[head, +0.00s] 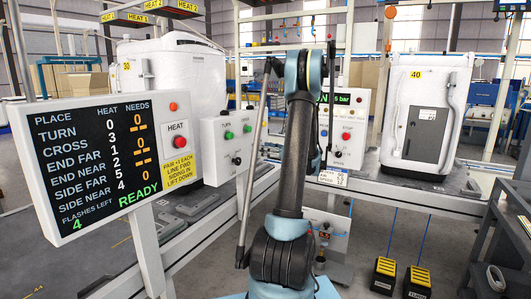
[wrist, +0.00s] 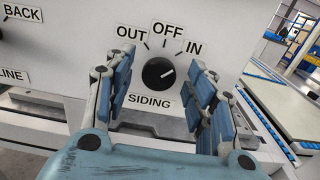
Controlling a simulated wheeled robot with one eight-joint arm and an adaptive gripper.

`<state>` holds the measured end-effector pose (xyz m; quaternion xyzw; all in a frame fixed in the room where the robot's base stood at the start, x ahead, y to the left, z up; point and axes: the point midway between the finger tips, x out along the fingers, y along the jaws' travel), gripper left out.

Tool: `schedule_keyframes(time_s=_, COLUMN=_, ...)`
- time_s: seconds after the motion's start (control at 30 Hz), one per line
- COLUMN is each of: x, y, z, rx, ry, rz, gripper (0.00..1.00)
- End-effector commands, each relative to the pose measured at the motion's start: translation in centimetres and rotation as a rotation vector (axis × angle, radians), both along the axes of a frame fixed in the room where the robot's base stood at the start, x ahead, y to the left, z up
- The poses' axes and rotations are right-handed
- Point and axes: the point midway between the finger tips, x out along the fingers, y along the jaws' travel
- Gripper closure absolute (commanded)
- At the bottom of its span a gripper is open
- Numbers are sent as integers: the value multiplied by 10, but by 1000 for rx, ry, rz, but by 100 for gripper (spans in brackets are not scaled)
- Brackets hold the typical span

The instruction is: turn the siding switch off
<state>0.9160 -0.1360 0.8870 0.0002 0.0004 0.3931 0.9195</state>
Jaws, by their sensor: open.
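The siding switch (wrist: 157,74) is a round black knob on a white panel in the wrist view, with OUT, OFF and IN printed around it and SIDING below. Its white mark points up and right, toward the IN side. My gripper (wrist: 160,64) is open, its blue-padded fingers on the left and right of the knob. I see a gap on each side, but cannot tell how deep the fingertips reach. In the head view my arm's upper links hide the gripper, and I cannot tell for sure which knob there is the siding switch.
BACK (wrist: 22,12) and LINE (wrist: 13,76) labels lie left of the knob. A blue-edged bench (wrist: 275,105) is at the right. In the head view stand a status board (head: 100,160) reading READY, a HEAT button box (head: 176,135), and a white cabinet (head: 425,110) marked 40.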

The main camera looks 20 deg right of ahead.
Motion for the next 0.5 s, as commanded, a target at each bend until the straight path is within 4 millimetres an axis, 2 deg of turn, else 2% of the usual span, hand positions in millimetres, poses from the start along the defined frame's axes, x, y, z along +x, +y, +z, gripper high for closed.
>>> schedule_keyframes(time_s=0.2, x=0, y=0, z=0, rx=0, ry=0, rz=0, gripper=50)
schedule_keyframes(time_s=0.4, x=0, y=0, z=0, rx=0, ry=0, rz=0, gripper=93)
schedule_keyframes(time_s=0.5, x=0, y=0, z=0, rx=0, ry=0, rz=0, gripper=93)
